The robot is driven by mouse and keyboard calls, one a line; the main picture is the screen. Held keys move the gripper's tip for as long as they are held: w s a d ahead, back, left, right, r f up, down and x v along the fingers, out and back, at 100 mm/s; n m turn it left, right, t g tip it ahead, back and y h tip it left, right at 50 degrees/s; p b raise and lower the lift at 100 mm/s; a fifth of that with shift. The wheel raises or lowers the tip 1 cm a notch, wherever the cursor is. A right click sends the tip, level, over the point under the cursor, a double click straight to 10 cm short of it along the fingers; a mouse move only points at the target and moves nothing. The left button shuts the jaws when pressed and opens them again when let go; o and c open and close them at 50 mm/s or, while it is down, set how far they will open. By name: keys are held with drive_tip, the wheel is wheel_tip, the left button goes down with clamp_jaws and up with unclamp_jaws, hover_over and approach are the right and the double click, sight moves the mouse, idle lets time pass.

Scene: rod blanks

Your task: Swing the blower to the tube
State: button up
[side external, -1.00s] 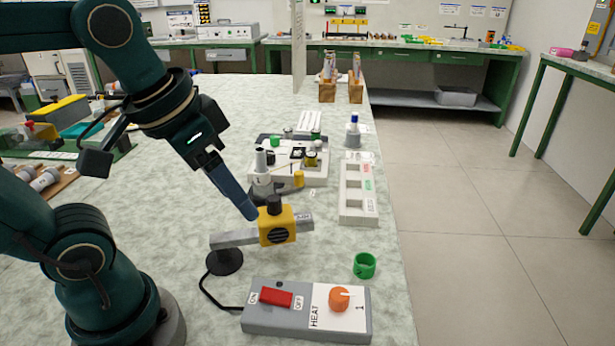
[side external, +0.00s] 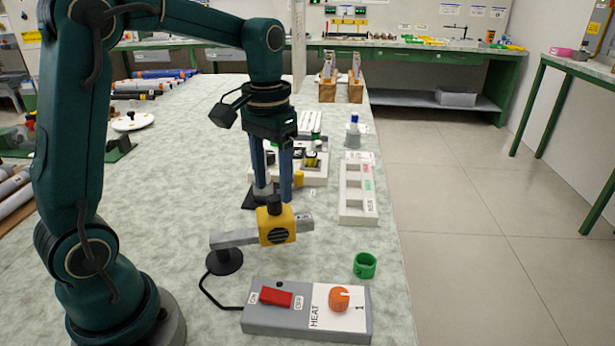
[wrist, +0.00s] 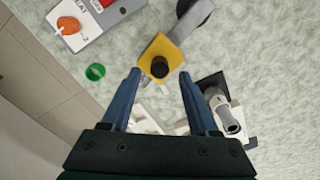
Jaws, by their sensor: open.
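The blower is a yellow box (side external: 277,232) with a black knob (side external: 274,203) on top and a dark round grille. It sits on a grey swing arm (side external: 233,239) above a black round base (side external: 225,262). The grey-white tube (side external: 262,175) stands behind the blower, partly hidden by my fingers; it shows at right in the wrist view (wrist: 228,118). My gripper (side external: 273,196) is open and points straight down. In the wrist view the black knob (wrist: 160,67) lies centred between and just beyond the fingertips (wrist: 160,75), with clear space on both sides.
A grey heat box (side external: 306,312) with a red switch (side external: 276,297) and orange dial (side external: 339,298) stands in front, cabled to the blower base. A white slotted rack (side external: 358,205) stands right of the blower, near the bench edge.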

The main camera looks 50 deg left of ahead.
sight(261, 221)
drive_tip(key=shift+f, duration=1.45)
clamp_jaws()
idle(0.3)
